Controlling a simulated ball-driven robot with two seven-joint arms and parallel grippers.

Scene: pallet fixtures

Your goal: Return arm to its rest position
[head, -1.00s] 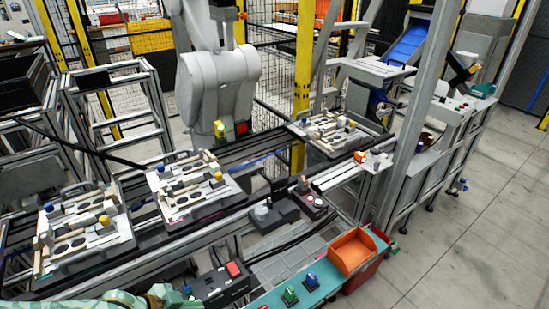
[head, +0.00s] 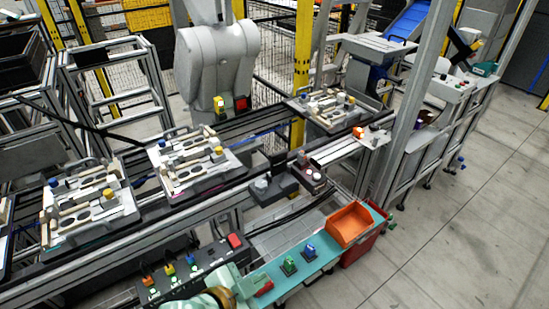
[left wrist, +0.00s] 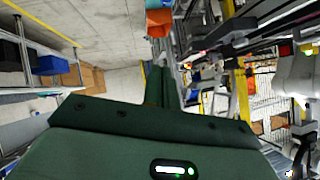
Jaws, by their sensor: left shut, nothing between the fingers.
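My left arm and gripper (head: 215,297) show only in part at the bottom edge of the head view, in front of the black control box. In the left wrist view, the dark green gripper (left wrist: 159,82) points away from the camera, its narrow fingers together with nothing between them. It looks along the fixture line toward the floor and an orange bin (left wrist: 158,22). The gripper touches nothing that I can see. My right gripper is in neither view.
Pallet fixtures (head: 85,218) with parts stand on the conveyor. A black control box (head: 190,272) with buttons, a teal shelf (head: 325,258) and an orange bin (head: 350,223) lie close by. A grey robot (head: 217,65) stands behind. The floor at right (head: 460,240) is clear.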

